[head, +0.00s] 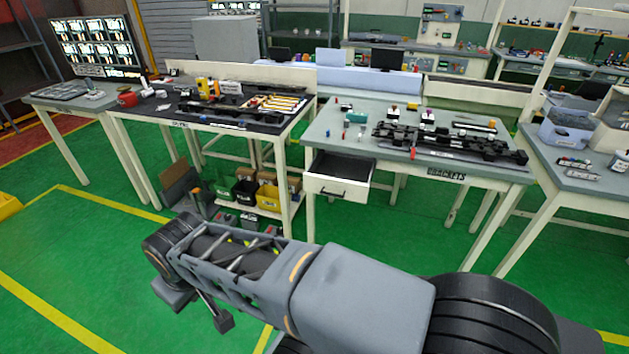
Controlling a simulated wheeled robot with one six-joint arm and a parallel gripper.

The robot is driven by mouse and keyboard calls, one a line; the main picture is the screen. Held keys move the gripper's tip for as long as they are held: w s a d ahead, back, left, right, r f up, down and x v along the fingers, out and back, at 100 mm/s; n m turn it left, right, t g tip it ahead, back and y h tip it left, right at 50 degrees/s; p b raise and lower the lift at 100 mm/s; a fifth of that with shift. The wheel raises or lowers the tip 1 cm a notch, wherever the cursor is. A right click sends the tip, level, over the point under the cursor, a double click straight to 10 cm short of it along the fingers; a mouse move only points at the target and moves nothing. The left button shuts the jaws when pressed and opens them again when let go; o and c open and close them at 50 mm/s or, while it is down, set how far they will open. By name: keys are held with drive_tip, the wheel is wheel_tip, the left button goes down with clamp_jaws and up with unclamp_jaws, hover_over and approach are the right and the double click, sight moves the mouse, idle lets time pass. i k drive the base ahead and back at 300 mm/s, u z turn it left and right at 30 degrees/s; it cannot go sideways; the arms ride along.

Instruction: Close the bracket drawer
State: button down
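The bracket drawer (337,189) hangs under the left front of the table labelled BRACKETS (415,163). It is pulled out, and its dark inside shows from above. I see nothing clear lying in it. Its pale front has a dark handle (332,193). My grey arm crosses the foreground, well in front of the drawer and apart from it. A small grey part at the arm's left end may belong to my gripper (222,321). I cannot make out two separate fingers or any held thing.
A dark-topped table (150,112) stands to the left, with several bins (245,192) on its lower shelf. A table at the right holds a grey bin (566,130). Green floor (400,230) lies open before the drawer.

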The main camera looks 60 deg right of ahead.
sight(355, 172)
drive_tip(key=z, duration=0.75)
drive_tip(key=i, duration=0.8)
drive_tip(key=z, duration=0.95)
